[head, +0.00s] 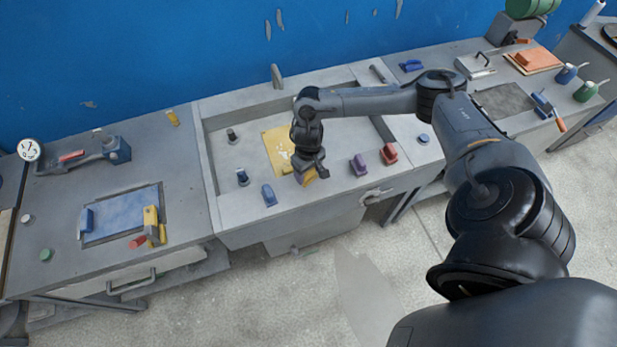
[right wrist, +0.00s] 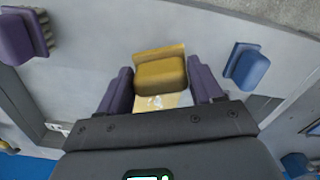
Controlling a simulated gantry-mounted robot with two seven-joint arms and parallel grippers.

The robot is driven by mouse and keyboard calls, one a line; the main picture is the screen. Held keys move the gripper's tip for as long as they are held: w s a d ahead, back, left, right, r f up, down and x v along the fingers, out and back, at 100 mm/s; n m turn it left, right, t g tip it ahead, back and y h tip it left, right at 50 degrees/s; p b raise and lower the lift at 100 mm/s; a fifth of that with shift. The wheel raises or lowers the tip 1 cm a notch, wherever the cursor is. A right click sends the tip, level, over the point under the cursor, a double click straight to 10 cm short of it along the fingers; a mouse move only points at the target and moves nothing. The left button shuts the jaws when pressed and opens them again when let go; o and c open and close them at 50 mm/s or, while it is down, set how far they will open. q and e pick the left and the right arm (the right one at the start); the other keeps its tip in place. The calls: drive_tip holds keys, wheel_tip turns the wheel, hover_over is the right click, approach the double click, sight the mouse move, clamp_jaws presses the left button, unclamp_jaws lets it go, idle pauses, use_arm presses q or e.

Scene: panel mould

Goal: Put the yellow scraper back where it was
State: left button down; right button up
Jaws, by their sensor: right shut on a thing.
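The yellow scraper (head: 309,175) is held at the front part of the grey mould tray (head: 235,219), under my right gripper (head: 307,170). In the right wrist view the scraper (right wrist: 160,72) sits between the two purple fingers of my right gripper (right wrist: 161,88), which is shut on it. Whether its lower edge touches the surface cannot be told. A yellow sheet with white marks (head: 275,147) lies behind it in the tray, partly hidden by the gripper. My left gripper is not in view.
A blue block (head: 268,195) stands left of the scraper; a purple block (head: 358,164) and a red block (head: 389,153) stand right. Dark-topped pieces (head: 242,177) stand inside the tray. The left bench holds a blue panel (head: 120,215) and yellow tool (head: 152,222).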

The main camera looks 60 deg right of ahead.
sight(309, 177)
drive_tip(key=shift+d+f, duration=0.25)
wheel_tip(309, 177, down, 4)
drive_tip(key=shift+r+b, duration=0.2)
drive_tip(key=shift+b, duration=0.1)
drive_tip(key=shift+f, duration=0.2)
drive_tip(key=o, duration=1)
